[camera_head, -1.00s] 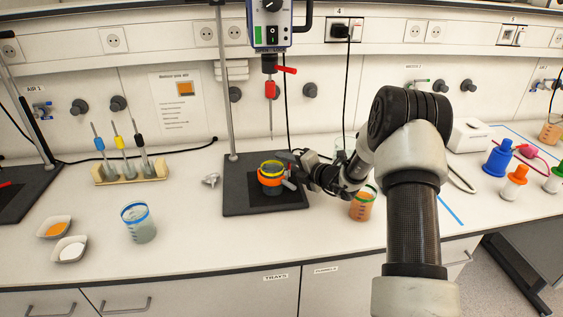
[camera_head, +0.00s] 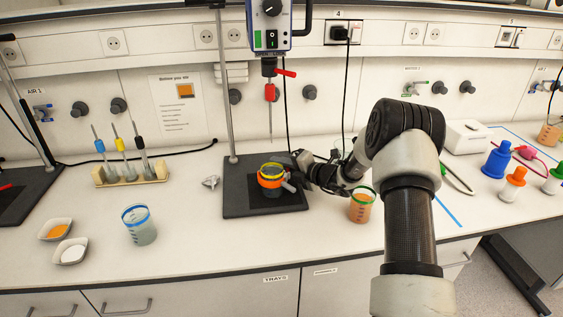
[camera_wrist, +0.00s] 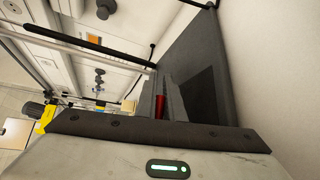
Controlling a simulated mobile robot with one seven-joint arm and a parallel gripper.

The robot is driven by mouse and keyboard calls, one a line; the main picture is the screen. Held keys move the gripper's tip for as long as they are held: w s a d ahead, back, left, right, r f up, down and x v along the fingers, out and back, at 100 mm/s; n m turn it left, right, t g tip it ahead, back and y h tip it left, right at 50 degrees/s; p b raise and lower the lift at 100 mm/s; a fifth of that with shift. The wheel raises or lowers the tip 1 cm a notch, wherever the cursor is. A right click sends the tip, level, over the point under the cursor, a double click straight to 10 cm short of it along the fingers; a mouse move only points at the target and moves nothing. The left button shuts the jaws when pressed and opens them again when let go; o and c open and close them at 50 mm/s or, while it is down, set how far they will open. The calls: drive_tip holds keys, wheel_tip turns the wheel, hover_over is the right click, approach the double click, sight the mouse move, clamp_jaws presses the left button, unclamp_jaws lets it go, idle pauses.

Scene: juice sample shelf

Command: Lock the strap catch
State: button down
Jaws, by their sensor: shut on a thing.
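A beaker with a yellow rim and an orange strap (camera_head: 270,182) around it stands on the dark stand base (camera_head: 238,205) under the stirrer. The strap catch (camera_head: 289,186), a small grey lever, sticks out at the strap's right side. My gripper (camera_head: 293,180) reaches in from the right and is shut at the catch, its fingertips small and partly hidden in the head view. In the wrist view my gripper (camera_wrist: 161,102) shows its grey fingers close together, with a red piece (camera_wrist: 160,107) between them. The beaker cannot be made out there.
The stirrer (camera_head: 270,25) with its thin shaft hangs above the beaker. An orange-filled beaker (camera_head: 361,207) stands close under my arm at the right. A blue-rimmed beaker (camera_head: 139,225) and a pipette rack (camera_head: 130,175) stand left. The bench front is clear.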

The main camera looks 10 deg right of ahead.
sight(288, 169)
drive_tip(key=shift+s+a+n+g+y+p, duration=0.15)
drive_tip(key=shift+a+n+g+y+p, duration=0.15)
drive_tip(key=shift+a+n+g+y, duration=0.35)
drive_tip(key=shift+d, duration=0.1)
drive_tip(key=c, duration=1.9)
unclamp_jaws()
drive_tip(key=shift+o, duration=0.2)
drive_tip(key=v, duration=0.7)
drive_tip(key=shift+s+d+r, duration=0.1)
drive_tip(key=shift+s+d, duration=0.1)
drive_tip(key=shift+w+d, duration=0.1)
